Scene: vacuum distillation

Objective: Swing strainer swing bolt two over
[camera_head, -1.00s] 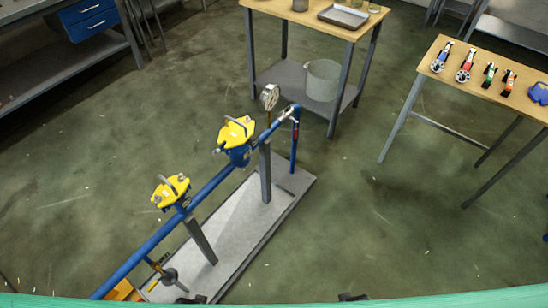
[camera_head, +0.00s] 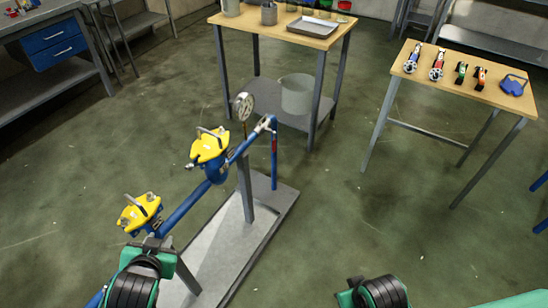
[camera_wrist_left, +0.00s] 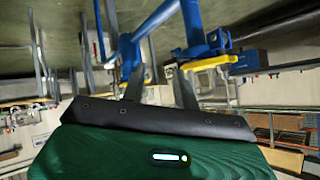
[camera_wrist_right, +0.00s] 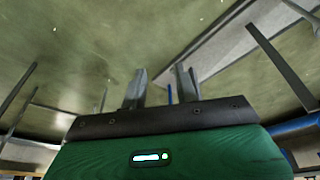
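Two strainers with yellow covers sit on a sloping blue pipe (camera_head: 182,208): the upper strainer (camera_head: 208,147) and the lower strainer (camera_head: 138,212). Grey metal swing bolts show on their covers; I cannot tell which one is swing bolt two. My left gripper (camera_head: 150,245) is just below the lower strainer in the head view, apart from its cover as far as I can see. In the left wrist view its two fingers (camera_wrist_left: 160,88) stand apart with nothing between them. My right gripper (camera_wrist_right: 161,85) is open and empty, over the floor right of the stand.
The pipe stands on a grey base plate (camera_head: 282,205) with a pressure gauge (camera_head: 244,106) near its upper end. A wooden table (camera_head: 282,28) with a tray and a lower shelf is behind. Another table (camera_head: 455,92) with several tools is at right. Floor between is clear.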

